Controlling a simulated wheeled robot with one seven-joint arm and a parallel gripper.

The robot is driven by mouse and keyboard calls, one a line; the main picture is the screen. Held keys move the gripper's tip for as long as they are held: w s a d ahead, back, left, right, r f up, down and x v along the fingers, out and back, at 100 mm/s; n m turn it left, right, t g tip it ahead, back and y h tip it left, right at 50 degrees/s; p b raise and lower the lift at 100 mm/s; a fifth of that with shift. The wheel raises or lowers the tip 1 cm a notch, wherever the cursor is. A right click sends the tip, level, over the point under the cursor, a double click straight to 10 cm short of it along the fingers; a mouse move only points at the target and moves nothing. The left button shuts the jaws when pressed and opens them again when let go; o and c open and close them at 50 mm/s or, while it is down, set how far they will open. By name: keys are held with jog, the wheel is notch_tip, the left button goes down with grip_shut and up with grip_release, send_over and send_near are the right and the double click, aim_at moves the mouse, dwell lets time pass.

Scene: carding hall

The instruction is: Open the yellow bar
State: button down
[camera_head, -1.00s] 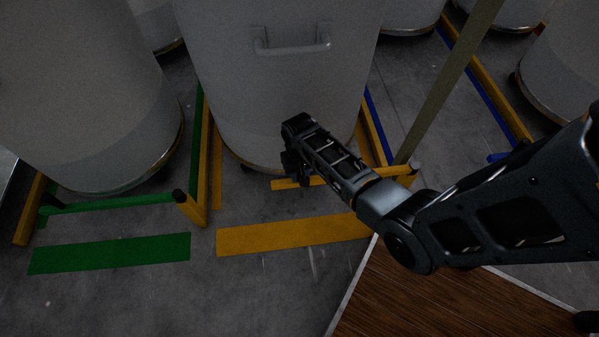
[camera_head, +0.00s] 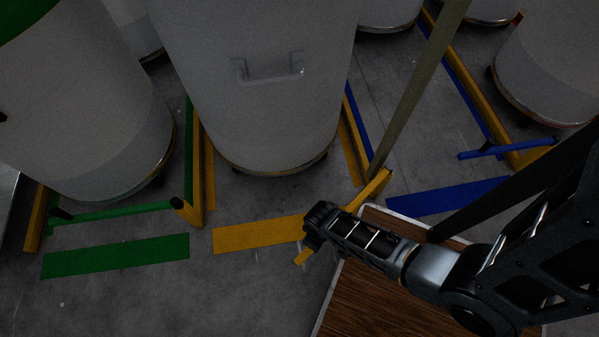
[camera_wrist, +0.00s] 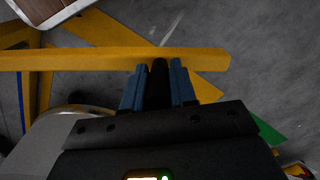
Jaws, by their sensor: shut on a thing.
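The yellow bar (camera_head: 367,193) runs from its hinge end near a post at the right down to a free end by my gripper, swung out from the bay in front of the grey can (camera_head: 258,110). My gripper (camera_head: 312,232) is shut on the bar near its free end, over the right end of the yellow floor stripe. In the wrist view the yellow bar (camera_wrist: 90,58) crosses the picture, and my gripper's blue fingers (camera_wrist: 160,72) meet it near its right end. The fingers hide part of the bar in the body camera view.
A green bar (camera_head: 115,213) closes the left bay, and a blue bar (camera_head: 505,148) stands at the right. A yellow floor stripe (camera_head: 255,235) and a green one (camera_head: 115,256) lie in front. A wooden-topped surface (camera_head: 375,300) is close below my arm. The floor before the grey can is clear.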

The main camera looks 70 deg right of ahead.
jog(key=s+d+n+p, duration=0.1)
jog(key=s+n, duration=0.9)
jog(key=s, duration=2.2)
jog(key=shift+s+d+p, duration=0.3)
jog(key=shift+d, duration=0.35)
jog(key=shift+f, duration=0.1)
jog(key=c, duration=0.9)
grip_release()
notch_tip(320, 180, up, 8)
jog(key=p, duration=0.3)
